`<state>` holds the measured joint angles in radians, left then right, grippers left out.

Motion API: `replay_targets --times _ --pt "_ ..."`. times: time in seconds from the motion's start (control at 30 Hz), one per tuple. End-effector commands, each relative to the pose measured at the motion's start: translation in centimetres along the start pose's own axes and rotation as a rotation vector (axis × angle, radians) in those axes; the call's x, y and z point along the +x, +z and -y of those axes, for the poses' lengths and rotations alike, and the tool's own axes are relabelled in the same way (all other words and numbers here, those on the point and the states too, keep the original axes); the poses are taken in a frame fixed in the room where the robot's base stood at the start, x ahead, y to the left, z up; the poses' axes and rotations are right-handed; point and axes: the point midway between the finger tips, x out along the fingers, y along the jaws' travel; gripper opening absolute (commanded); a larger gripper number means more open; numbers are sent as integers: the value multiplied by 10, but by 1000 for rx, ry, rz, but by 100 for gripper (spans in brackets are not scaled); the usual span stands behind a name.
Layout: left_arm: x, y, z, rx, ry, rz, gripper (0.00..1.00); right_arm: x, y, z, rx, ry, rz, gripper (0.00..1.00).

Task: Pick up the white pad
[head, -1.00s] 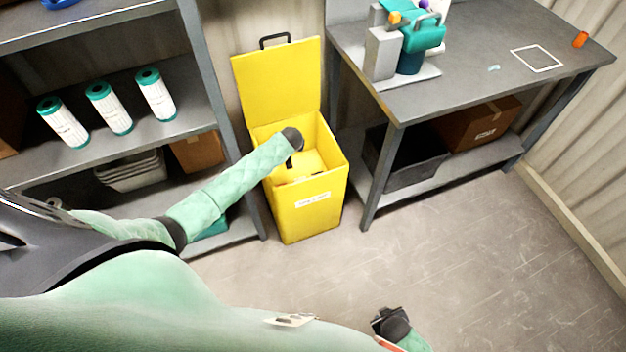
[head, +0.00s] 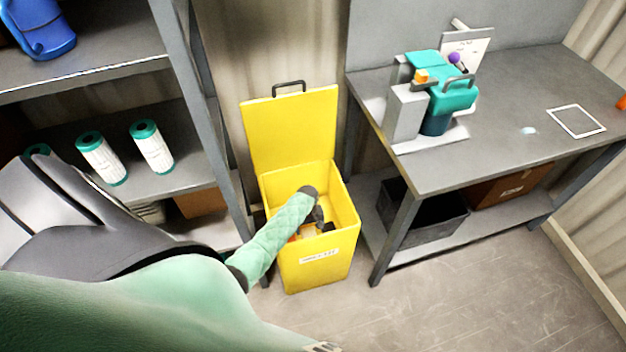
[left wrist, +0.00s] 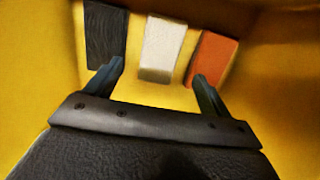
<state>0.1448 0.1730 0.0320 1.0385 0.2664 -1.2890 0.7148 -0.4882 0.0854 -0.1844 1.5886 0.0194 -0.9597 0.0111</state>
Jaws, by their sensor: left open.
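The white pad (left wrist: 163,48) lies inside the yellow bin (head: 318,268), between a black pad (left wrist: 106,35) on its left and an orange pad (left wrist: 212,58) on its right, as the left wrist view shows. My left gripper (left wrist: 157,84) is open and empty. Its fingertips stand apart, below the white pad in the picture, one toward the black pad and one toward the orange pad. In the head view my left gripper (head: 319,216) reaches down into the open bin, and the pads are mostly hidden there. My right gripper is out of view.
The bin's lid (head: 292,130) stands open at the back. A grey shelf (head: 195,185) with white-and-teal cartridges (head: 101,158) is to the left. A grey bench (head: 450,170) holding a teal device (head: 455,95) is to the right. The floor (head: 480,290) in front is clear.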

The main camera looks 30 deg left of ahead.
Motion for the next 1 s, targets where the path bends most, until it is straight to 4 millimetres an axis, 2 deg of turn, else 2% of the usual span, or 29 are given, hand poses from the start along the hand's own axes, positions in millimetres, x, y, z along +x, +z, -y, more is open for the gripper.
replay_targets --times 0.27,0.5,0.6,1.0 --pt "20 0 -1 1 0 -2 82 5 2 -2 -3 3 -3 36" --pt "48 1 0 2 -1 -2 82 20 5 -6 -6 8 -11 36" --pt "58 1 0 2 -1 -2 82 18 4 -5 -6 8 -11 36" --pt "65 1 0 2 -1 -4 80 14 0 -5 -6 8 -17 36"
